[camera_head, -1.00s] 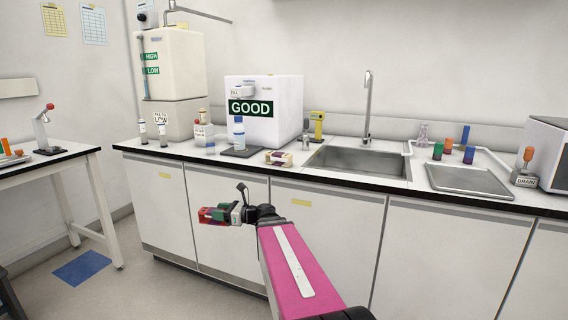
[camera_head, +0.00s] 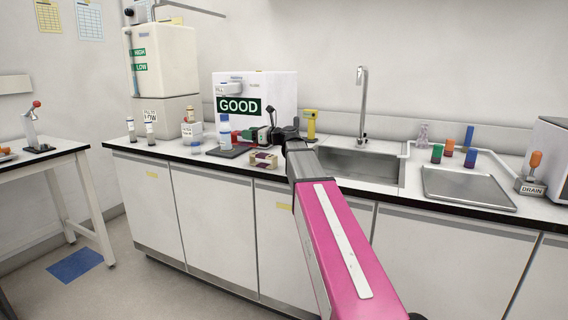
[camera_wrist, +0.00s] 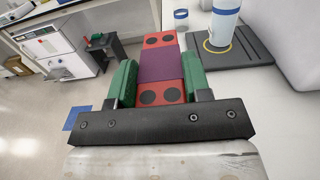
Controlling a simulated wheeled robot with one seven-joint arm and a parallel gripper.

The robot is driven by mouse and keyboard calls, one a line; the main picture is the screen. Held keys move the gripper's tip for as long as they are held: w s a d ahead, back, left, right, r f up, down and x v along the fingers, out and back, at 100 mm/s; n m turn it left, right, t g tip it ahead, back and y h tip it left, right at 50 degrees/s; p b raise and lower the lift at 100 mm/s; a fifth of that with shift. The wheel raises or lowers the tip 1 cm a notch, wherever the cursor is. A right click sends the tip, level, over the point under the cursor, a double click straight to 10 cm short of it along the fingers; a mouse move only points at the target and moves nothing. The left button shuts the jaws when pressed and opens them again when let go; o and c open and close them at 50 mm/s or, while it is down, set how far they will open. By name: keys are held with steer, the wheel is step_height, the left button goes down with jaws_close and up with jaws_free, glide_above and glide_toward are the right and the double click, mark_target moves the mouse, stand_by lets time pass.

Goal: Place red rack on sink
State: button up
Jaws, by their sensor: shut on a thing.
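The red rack (camera_wrist: 162,70) is a red block with dark round spots and a purple band across its middle. My gripper (camera_wrist: 152,85) is shut on it, with a green finger pad on each side. In the head view my gripper (camera_head: 248,135) is above the counter, in front of the white GOOD box and left of the sink. The rack is small and hard to make out there. The sink (camera_head: 358,166) is a steel basin under a tall tap, right of my gripper. My arm hides part of its left front edge.
A dark mat (camera_head: 226,151) with a bottle (camera_head: 225,132) is close to my gripper. A small cream-and-dark-red box (camera_head: 264,160) sits at the counter's front edge. A yellow device (camera_head: 310,126) stands behind. Coloured tubes (camera_head: 449,148) and a steel drainboard (camera_head: 466,187) are right of the sink.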

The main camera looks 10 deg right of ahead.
steer(key=shift+w+d+r, duration=0.4)
steer(key=shift+d+r, duration=0.2)
steer(key=shift+r, duration=0.1)
steer(key=w+d+f, duration=0.1)
steer(key=d+f, duration=0.1)
steer(key=d, duration=0.1)
steer(key=w+d+f, duration=0.1)
steer(key=d+f, duration=0.1)
steer(key=d, duration=0.2)
steer(key=d+f, duration=0.2)
steer(key=d, duration=0.2)
steer(key=shift+w+d+f, duration=0.1)
steer(key=shift+w+f, duration=0.25)
steer(key=shift+w, duration=0.05)
steer(key=shift+f, duration=2.05)
steer(key=o, duration=0.9)
steer(key=shift+f, duration=0.1)
steer(key=shift+o, duration=0.2)
